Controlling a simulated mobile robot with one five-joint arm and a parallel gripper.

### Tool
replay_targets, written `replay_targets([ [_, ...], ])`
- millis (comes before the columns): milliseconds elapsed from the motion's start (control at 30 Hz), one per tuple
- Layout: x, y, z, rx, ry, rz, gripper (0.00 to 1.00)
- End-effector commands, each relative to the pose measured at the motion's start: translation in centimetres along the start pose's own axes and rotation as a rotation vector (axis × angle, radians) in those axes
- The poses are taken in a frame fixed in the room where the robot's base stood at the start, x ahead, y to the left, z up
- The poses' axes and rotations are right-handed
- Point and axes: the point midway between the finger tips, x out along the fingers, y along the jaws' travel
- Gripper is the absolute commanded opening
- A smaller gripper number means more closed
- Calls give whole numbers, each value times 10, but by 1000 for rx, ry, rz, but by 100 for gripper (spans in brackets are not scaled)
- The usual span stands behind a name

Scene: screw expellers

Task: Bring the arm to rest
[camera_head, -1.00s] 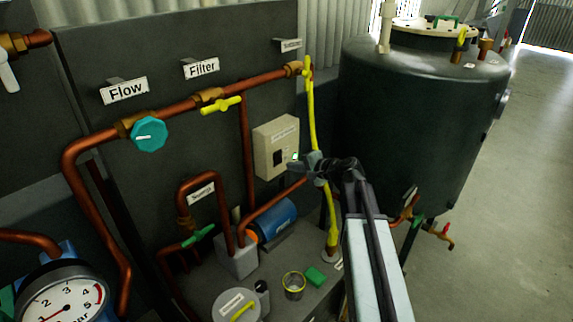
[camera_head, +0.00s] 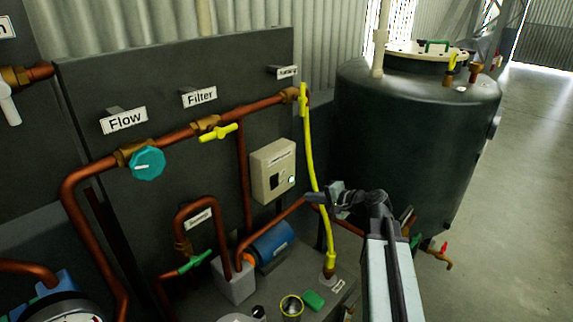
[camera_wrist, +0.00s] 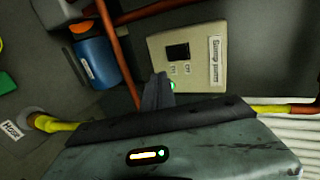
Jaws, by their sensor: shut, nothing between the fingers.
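My arm reaches up from the lower right of the head view. My gripper (camera_head: 318,194) is shut and empty, pointing left in front of the yellow hose (camera_head: 310,150). I cannot tell whether it touches the hose.
Copper pipes with a teal flow knob (camera_head: 147,163) and a yellow filter valve (camera_head: 219,133) run along the panel. A blue motor (camera_head: 271,246) sits below the box. A large dark tank (camera_head: 415,140) stands behind the arm. Open floor (camera_head: 520,200) lies to the right.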

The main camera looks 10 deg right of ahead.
Motion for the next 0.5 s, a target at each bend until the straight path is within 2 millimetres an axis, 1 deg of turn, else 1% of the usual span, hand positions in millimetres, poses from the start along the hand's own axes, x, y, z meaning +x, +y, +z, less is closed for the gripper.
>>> replay_targets([
  [67, 4, -10, 8, -6, -15, 0, 0],
  [167, 17, -33, 33, -23, -57, 0, 0],
  [233, 29, -52, 61, -51, -98, 15, 0],
  [267, 34, -56, 75, -76, -118, 38, 0],
  [300, 40, -58, 96, -118, -150, 84, 0],
  [367, 45, -53, 127, -204, -205, 175, 0],
  [400, 46, -46, 147, -275, -245, 250, 0],
  [467, 41, -30, 170, -383, -301, 372, 0],
  [500, 34, -17, 181, -457, -338, 458, 0],
])
